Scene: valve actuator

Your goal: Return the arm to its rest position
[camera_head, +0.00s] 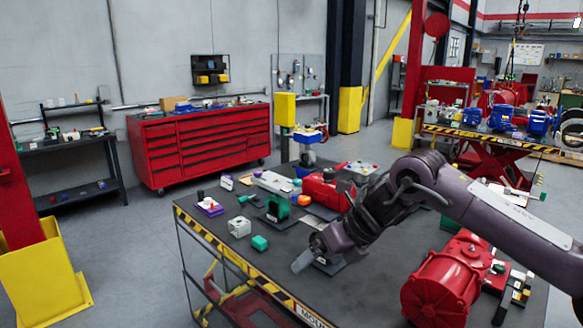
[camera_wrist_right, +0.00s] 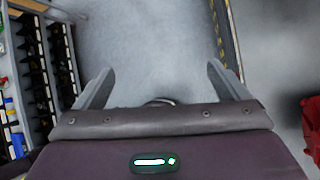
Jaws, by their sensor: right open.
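My right arm comes in from the right edge of the head view and reaches over the worktable (camera_head: 270,270). My right gripper (camera_head: 300,262) is above the table's front part, its finger pointing down to the left. In the right wrist view the two fingers of the right gripper (camera_wrist_right: 158,85) stand wide apart with nothing between them. Beyond them is a blurred grey surface. My left gripper is in neither view.
A red actuator (camera_head: 445,280) lies right, under the arm. A green block (camera_head: 260,243), white cube (camera_head: 239,227) and green part (camera_head: 278,208) stand left of the gripper. A red part (camera_head: 325,190) is behind. A red tool cabinet (camera_head: 200,140) stands farther back.

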